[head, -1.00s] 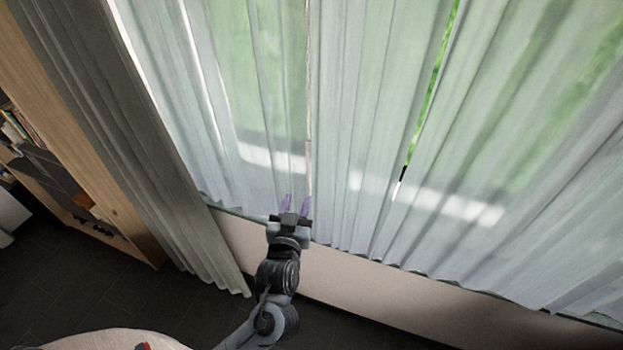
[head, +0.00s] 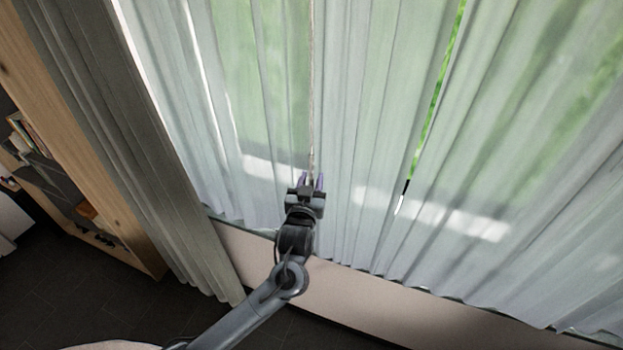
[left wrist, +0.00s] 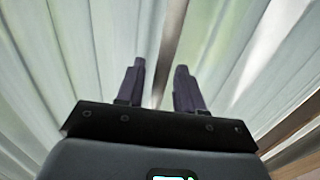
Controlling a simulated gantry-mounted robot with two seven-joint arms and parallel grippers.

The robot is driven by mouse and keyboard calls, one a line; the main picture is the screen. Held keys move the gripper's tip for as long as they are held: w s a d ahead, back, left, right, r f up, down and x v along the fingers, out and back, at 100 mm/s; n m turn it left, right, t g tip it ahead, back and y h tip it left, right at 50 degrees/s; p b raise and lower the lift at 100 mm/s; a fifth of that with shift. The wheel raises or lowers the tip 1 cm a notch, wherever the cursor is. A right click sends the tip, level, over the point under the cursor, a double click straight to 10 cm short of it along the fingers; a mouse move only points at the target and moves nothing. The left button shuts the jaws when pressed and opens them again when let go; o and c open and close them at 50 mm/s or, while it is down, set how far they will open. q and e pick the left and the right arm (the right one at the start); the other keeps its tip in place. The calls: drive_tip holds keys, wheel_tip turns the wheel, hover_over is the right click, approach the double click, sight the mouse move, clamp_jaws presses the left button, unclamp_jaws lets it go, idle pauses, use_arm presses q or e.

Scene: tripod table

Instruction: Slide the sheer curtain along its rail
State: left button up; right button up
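The sheer curtain (head: 345,110) hangs in pale, see-through folds across the window; its rail is out of view. A thin brownish vertical strip (head: 312,90) runs down the curtain above my left gripper. My left gripper (head: 312,182) points at the lower part of the curtain in the head view, its purple fingers apart around the line of the strip. In the left wrist view the open fingers (left wrist: 160,85) have the strip (left wrist: 172,45) and curtain folds beyond them. I cannot tell whether the fingers touch the cloth. My right gripper is not in view.
A heavier grey curtain (head: 125,150) hangs at the left, next to a wooden bookshelf (head: 95,170). A low pale wall (head: 370,305) runs below the sheer curtain. A narrow gap (head: 437,90) between folds shows green outside. The dark floor (head: 60,300) is open at lower left.

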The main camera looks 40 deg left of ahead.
use_arm(q)
drive_tip(key=shift+w+a, duration=0.15)
clamp_jaws()
idle(0.4)
